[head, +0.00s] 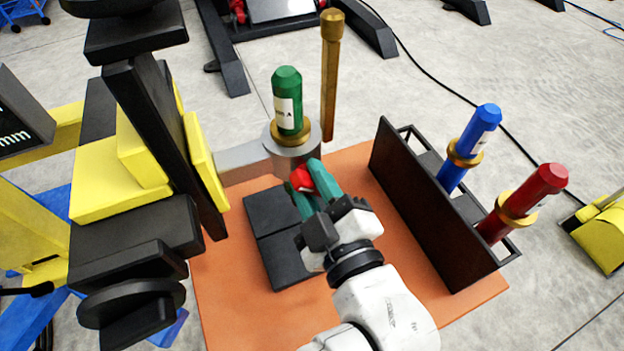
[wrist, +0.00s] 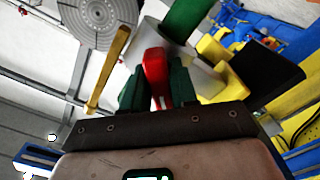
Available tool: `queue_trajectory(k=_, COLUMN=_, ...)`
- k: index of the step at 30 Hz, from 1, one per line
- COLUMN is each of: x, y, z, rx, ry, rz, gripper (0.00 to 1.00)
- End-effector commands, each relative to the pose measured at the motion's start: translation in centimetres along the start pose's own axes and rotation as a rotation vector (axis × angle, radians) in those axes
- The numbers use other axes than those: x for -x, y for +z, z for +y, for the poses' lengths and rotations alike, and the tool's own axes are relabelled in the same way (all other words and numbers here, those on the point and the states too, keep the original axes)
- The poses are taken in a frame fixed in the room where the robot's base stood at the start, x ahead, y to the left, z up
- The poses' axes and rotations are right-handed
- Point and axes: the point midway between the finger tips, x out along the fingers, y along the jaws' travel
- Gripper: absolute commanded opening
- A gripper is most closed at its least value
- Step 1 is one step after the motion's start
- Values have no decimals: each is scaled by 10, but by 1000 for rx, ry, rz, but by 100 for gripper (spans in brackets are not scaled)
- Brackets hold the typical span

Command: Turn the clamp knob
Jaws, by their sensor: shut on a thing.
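The clamp knob is red (head: 302,179) and sits at the front of a grey cylindrical holder (head: 291,150). In the wrist view the red knob (wrist: 156,72) stands between my fingers. My gripper (head: 314,181), with green fingers, is shut on the knob; it also shows in the wrist view (wrist: 157,88). The fingers hide part of the knob. A green cylinder with a white label (head: 288,100) stands upright in the holder, with a brass collar at its base.
A brass rod (head: 330,80) stands right behind the holder. A dark rack (head: 428,215) holds blue (head: 478,135) and red (head: 530,195) cylinders on the right. The black and yellow positioner (head: 130,170) stands left. Orange tabletop (head: 345,165) shows around dark plates (head: 275,235).

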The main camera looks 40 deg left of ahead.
Motion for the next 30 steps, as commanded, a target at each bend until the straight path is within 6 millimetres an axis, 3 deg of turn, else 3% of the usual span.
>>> queue_trajectory(k=30, x=0, y=0, z=1, rx=-960, ry=1, rz=-5, gripper=0)
